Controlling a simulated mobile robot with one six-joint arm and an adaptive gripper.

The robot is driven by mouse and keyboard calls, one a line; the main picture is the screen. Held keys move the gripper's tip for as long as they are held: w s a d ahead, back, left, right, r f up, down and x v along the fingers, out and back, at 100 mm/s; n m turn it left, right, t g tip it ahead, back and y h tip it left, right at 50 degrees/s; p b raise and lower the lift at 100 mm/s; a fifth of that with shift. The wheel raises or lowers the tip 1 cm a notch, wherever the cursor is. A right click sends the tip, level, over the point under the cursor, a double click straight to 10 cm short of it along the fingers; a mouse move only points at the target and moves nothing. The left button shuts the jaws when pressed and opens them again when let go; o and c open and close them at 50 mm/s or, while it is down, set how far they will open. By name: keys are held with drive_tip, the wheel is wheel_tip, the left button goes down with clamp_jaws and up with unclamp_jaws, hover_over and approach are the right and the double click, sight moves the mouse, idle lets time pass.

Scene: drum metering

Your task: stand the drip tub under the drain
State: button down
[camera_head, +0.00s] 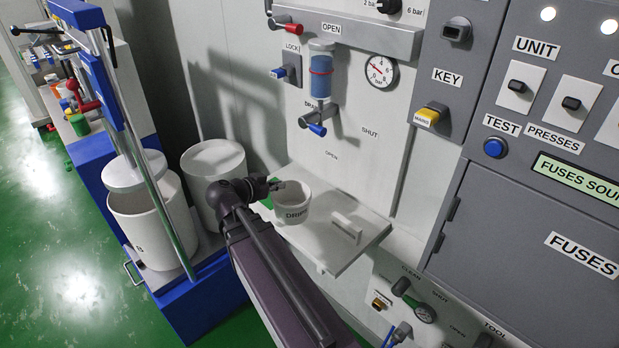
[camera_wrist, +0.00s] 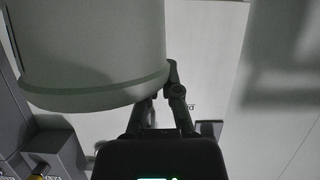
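The drip tub (camera_head: 293,207), a white cup lettered "DRIPS" with a green part on its left, stands upright at or just above the left end of the fold-out shelf. The drain (camera_head: 318,128), a tap with a blue handle under the sight glass, is on the wall above and slightly right of the tub. My gripper (camera_head: 277,186) is at the tub's left rim. In the wrist view a large pale cylinder, apparently the tub (camera_wrist: 95,55), fills the upper left, against my gripper's fingers (camera_wrist: 163,85). Whether they are closed on it is hidden.
The white shelf (camera_head: 335,262) has a raised handle bar (camera_head: 346,227) right of the tub. A white drum (camera_head: 212,165) stands close left of my gripper, and another drum (camera_head: 150,225) sits on the blue trolley (camera_head: 205,300). Grey panels with switches rise at right.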

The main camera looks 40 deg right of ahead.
drive_tip(key=w+d+f+b, duration=0.1)
drive_tip(key=w+d, duration=0.2)
drive_tip(key=d, duration=1)
drive_tip(key=shift+d+f, duration=0.15)
drive_tip(key=shift+w, duration=0.1)
drive_tip(key=shift+f+b, duration=1.8)
drive_tip(key=shift+b, duration=0.1)
drive_tip(key=c, duration=0.8)
unclamp_jaws()
drive_tip(key=shift+a+r, duration=0.25)
drive_tip(key=shift+a, duration=0.15)
drive_tip(key=w+p+v, duration=0.1)
drive_tip(key=p+v, duration=0.3)
drive_tip(key=v, duration=0.7)
drive_tip(key=shift+s+p, duration=0.35)
drive_tip(key=shift+s, duration=0.15)
